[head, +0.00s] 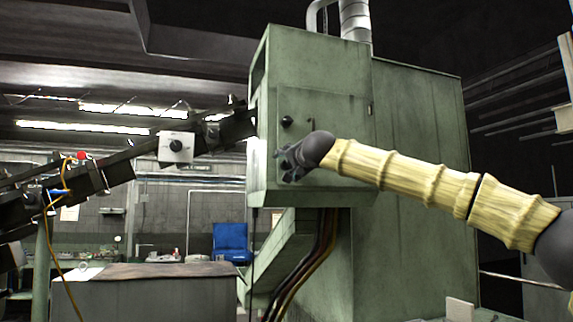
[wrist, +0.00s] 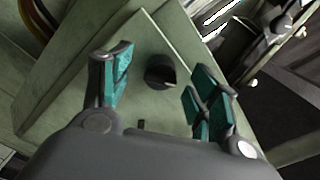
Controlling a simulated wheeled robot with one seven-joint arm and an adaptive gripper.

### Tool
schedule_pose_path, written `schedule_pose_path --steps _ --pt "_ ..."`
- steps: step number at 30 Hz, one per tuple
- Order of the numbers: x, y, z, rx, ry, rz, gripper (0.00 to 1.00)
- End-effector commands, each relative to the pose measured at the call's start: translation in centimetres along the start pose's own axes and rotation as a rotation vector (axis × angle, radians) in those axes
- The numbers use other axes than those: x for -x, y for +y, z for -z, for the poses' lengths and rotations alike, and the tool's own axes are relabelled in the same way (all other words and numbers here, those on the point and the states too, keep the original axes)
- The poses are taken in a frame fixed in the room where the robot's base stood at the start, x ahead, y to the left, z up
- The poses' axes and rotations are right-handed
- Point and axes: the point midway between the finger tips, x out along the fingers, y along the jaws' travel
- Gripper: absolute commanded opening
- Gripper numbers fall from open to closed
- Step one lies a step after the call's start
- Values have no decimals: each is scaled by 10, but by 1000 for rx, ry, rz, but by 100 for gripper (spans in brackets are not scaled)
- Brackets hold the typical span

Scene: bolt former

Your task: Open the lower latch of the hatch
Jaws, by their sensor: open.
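The hatch (head: 343,113) is a flat green panel on the green machine housing, and it looks shut. A round black upper latch (head: 287,121) sits near its left edge. My gripper (head: 287,165) is below that latch, in front of the lower left part of the hatch, and covers the lower latch in the head view. In the wrist view, a black knob, the lower latch (wrist: 160,72), shows between the spread teal-padded fingers of my gripper (wrist: 158,75). The fingers are open and stand apart from the knob on both sides. Whether the fingertips touch the panel cannot be told.
A dark conveyor-like arm (head: 100,175) with a white box (head: 176,147) runs into the housing from the left. Cables (head: 318,250) hang under the housing.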

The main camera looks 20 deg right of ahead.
Motion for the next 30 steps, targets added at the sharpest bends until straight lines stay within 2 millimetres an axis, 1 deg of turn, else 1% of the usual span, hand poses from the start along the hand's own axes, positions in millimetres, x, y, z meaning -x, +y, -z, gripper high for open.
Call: schedule_pose_path --steps 3,4,18,24,30 --pt "0 -1 1 106 -1 -1 61" --pt "0 -4 3 128 0 -1 61" --pt "0 -3 3 383 0 -1 61" --pt "0 0 1 432 0 -1 61" --pt "0 1 0 441 0 -1 61"
